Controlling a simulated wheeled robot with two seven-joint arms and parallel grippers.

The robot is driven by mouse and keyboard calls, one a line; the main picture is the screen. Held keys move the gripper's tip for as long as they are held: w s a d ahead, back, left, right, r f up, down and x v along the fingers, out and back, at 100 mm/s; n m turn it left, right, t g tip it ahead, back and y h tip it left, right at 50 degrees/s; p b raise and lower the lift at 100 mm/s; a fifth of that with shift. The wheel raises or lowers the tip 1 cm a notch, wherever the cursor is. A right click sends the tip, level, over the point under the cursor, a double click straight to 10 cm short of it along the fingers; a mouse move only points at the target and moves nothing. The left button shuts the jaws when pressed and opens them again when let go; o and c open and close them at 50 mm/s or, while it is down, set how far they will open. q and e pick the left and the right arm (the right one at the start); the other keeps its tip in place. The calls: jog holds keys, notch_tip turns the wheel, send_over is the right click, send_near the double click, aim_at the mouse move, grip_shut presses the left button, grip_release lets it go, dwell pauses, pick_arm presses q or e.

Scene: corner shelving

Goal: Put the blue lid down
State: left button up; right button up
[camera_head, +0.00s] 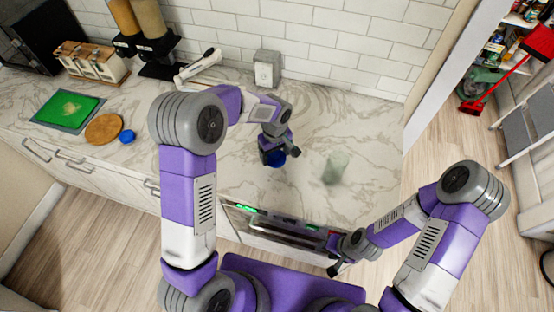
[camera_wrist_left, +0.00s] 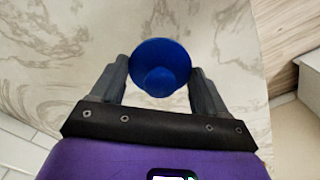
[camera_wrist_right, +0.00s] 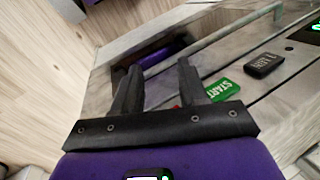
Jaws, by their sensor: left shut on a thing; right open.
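The blue lid (camera_wrist_left: 160,57) is a round disc with a knob, held between the fingers of my left gripper (camera_wrist_left: 160,80). In the head view the lid (camera_head: 276,159) shows at the left gripper (camera_head: 279,152), over the marble counter (camera_head: 225,165). I cannot tell whether the lid touches the counter. A pale green, translucent jar (camera_head: 336,168) stands on the counter to the right of the lid, apart from it. My right gripper (camera_head: 335,263) is open and empty in front of the counter, as the right wrist view (camera_wrist_right: 158,70) also shows.
Another small blue round thing (camera_head: 127,136) lies beside a round wooden board (camera_head: 103,129) at the left. A START-marked appliance (camera_wrist_right: 222,90) is below the counter edge.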

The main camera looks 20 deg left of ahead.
aim_at(275, 153)
pick_arm(q)
jog(key=f, duration=0.2)
jog(key=shift+s+f, duration=0.25)
jog(key=shift+f, duration=0.1)
jog(key=shift+w+f, duration=0.15)
jog(key=shift+f, duration=1.95)
jog(key=shift+f, duration=0.2)
jog(key=o, duration=1)
jog(key=shift+o, duration=0.2)
notch_tip(275, 153, up, 12)
jog(key=shift+r, duration=0.25)
jog(key=shift+f, duration=0.1)
